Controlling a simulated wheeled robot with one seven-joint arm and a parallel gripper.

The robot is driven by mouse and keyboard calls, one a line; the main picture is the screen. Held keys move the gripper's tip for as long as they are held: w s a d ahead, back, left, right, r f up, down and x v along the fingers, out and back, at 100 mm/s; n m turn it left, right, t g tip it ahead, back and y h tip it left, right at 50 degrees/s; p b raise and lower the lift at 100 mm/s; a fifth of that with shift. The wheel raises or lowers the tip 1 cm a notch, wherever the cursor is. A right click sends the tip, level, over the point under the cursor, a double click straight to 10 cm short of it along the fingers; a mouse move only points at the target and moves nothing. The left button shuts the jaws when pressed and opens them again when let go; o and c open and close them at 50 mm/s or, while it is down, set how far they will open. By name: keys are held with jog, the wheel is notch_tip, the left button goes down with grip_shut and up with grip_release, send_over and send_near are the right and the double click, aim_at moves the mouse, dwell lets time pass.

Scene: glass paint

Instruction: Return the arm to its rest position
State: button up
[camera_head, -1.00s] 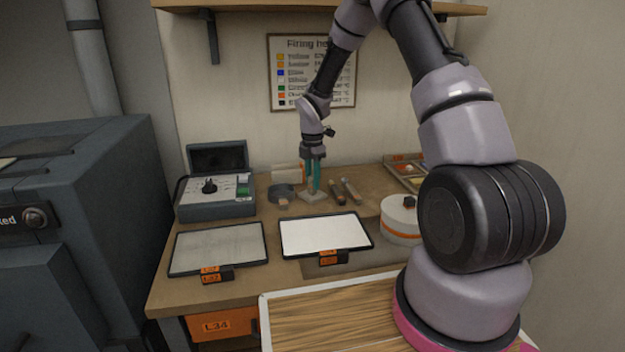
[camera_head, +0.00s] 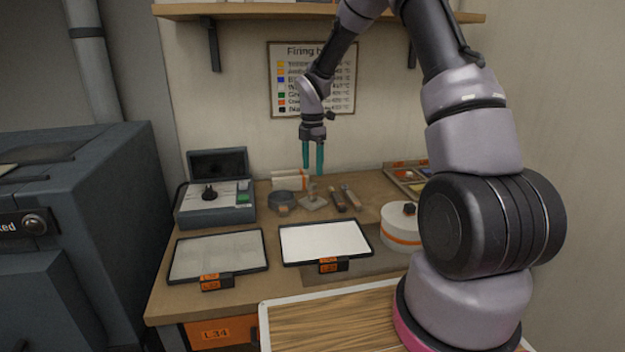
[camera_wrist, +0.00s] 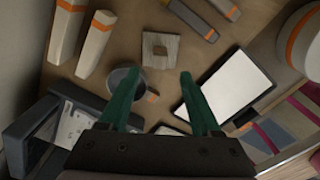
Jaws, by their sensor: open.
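My gripper (camera_head: 313,158) hangs above the back of the workbench with its two teal fingers pointing down, apart and empty. Below it, a small square block (camera_head: 313,203) with a short upright peg stands on the bench, clear of the fingertips. In the wrist view my gripper (camera_wrist: 157,88) shows its two fingers spread, and the square block (camera_wrist: 160,49) lies beyond them with nothing between the fingers. My arm reaches up from the lower right and bends down over the bench.
Two panels, one grey (camera_head: 217,257) and one white (camera_head: 325,242), lie at the bench front. A grey control box (camera_head: 215,197) stands left, a round white container (camera_head: 400,222) right. Hand tools (camera_head: 350,197) lie behind. A shelf (camera_head: 300,12) runs above. Free air surrounds the gripper.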

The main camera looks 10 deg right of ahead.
notch_tip(320, 180, up, 3)
jog(key=shift+r, duration=0.1)
jog(key=s+d+r+m+t, duration=0.2)
jog(key=s+r+m, duration=0.45)
jog(key=r, duration=0.25)
jog(key=s+d+r+m+t, duration=0.1)
jog(key=s+d+r+m, duration=0.1)
jog(key=s+r+m, duration=0.65)
jog(key=s+d+r+m+t+y, duration=0.1)
jog(key=s+r+m+t, duration=0.1)
jog(key=s+r+m, duration=0.2)
jog(key=s+r+m+t+y, duration=0.1)
jog(key=s+r+m+t, duration=0.1)
jog(key=s+m, duration=0.7)
jog(key=s+r, duration=0.1)
jog(key=s, duration=0.2)
jog(key=shift+d+r, duration=0.35)
jog(key=shift+d, duration=0.05)
